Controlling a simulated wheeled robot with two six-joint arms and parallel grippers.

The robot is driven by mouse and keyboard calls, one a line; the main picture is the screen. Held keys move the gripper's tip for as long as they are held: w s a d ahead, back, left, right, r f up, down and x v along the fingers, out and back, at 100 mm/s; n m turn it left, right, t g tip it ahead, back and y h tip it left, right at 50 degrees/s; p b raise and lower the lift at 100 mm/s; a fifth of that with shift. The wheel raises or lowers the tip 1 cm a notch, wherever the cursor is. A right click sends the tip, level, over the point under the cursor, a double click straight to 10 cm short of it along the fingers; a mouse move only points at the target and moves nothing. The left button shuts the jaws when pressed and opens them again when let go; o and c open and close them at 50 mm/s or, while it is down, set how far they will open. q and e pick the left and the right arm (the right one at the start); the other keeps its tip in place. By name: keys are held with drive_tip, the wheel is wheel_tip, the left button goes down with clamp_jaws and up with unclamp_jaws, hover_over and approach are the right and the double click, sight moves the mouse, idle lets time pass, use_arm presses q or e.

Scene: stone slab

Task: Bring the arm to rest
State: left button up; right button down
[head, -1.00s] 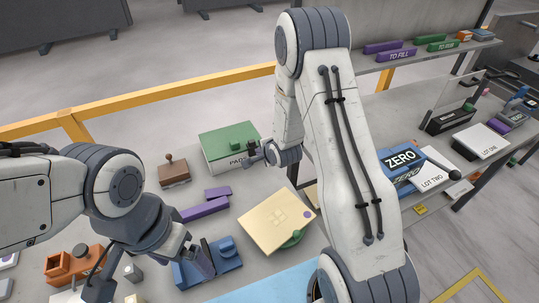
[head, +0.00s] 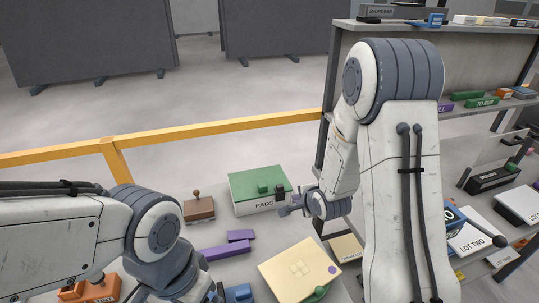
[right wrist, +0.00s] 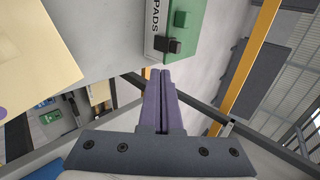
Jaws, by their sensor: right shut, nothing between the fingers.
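My right gripper (head: 284,211) is shut and empty, close to the front right corner of the green-lidded PADS box (head: 257,180). In the right wrist view its two purple-grey fingers (right wrist: 158,85) lie together, pointing toward the box (right wrist: 185,20). I cannot tell whether they touch the box. My right arm is bent, its elbow high at the right of the head view. My left arm comes in at the lower left. Its fingers are cut off or hidden at the bottom edge, near a blue object (head: 238,293).
A brown stamp (head: 198,208), purple blocks (head: 225,252) and a cream board (head: 299,268) lie on the table. A yellow rail (head: 220,132) runs behind. Shelves with a LOT TWO box (head: 472,242) stand at the right.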

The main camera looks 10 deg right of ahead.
drive_tip(key=s+a+r+n+g+y+b, duration=0.1)
drive_tip(key=s+a+r+n+g, duration=0.2)
drive_tip(key=s+a+n, duration=0.4)
drive_tip(key=s+a+r+n+g, duration=0.2)
drive_tip(key=s+a+n, duration=0.4)
drive_tip(key=a+n, duration=0.1)
drive_tip(key=s+a+r+n+g, duration=0.1)
drive_tip(key=s+r+n+g, duration=0.1)
drive_tip(key=s+n, duration=0.3)
drive_tip(key=s+a+r+n+g+b, duration=0.1)
drive_tip(key=s+n, duration=0.4)
drive_tip(key=s, duration=0.6)
drive_tip(key=shift+s+a+r+n+g, duration=0.3)
drive_tip(key=shift+s+a+r+g, duration=0.1)
drive_tip(key=shift+a+r+g, duration=0.25)
drive_tip(key=shift+d, duration=0.1)
